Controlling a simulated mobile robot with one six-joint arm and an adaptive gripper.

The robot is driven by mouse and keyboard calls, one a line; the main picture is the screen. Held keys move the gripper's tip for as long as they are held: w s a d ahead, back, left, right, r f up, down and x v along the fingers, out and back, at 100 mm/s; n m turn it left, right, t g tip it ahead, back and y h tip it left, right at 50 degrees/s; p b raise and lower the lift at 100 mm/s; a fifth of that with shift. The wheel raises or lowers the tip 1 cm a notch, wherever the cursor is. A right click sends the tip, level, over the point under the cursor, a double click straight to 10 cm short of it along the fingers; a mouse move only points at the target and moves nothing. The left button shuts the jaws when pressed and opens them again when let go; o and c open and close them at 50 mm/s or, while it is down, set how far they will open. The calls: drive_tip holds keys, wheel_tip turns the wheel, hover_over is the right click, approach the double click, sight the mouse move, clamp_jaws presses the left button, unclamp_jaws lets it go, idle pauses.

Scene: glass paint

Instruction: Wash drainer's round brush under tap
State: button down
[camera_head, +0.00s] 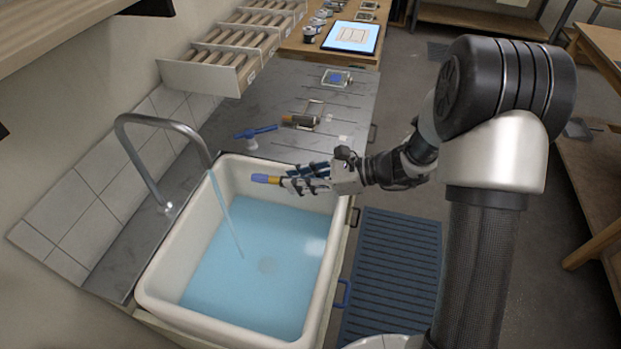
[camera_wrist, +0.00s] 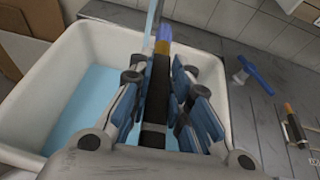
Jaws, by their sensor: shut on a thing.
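My gripper (camera_head: 305,180) is shut on a brush and holds it over the right far side of the sink. The brush (camera_head: 266,179) points left, with a blue tip and a yellow-orange band. In the wrist view the brush (camera_wrist: 162,46) sticks out past the fingers, its dark handle between them. The curved metal tap (camera_head: 166,121) is running. Its thin blue stream (camera_head: 226,215) falls into the white sink (camera_head: 152,285), which holds blue water. In the head view the brush tip is to the right of the stream, apart from it. In the wrist view they overlap.
On the grey draining board (camera_head: 290,90) lie a blue-handled tool (camera_head: 256,132), another brush (camera_head: 299,120) on a small rest, and a small framed blue piece (camera_head: 336,78). A slotted wooden rack (camera_head: 215,70) and a tablet (camera_head: 350,37) stand farther back. A blue mat (camera_head: 390,270) lies on the floor.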

sight(262, 179)
drive_tip(key=a+f+b, duration=0.2)
drive_tip(key=a+b, duration=0.1)
drive_tip(key=a, duration=0.6)
drive_tip(key=shift+s+a, duration=0.2)
drive_tip(key=shift+a, duration=0.15)
drive_tip(key=shift+w, duration=0.15)
idle(0.4)
drive_tip(key=shift+w, duration=0.45)
drive_tip(key=shift+s, duration=0.1)
drive_tip(key=shift+s, duration=0.5)
drive_tip(key=shift+w, duration=0.1)
drive_tip(key=shift+w, duration=0.5)
drive_tip(key=shift+s, duration=0.2)
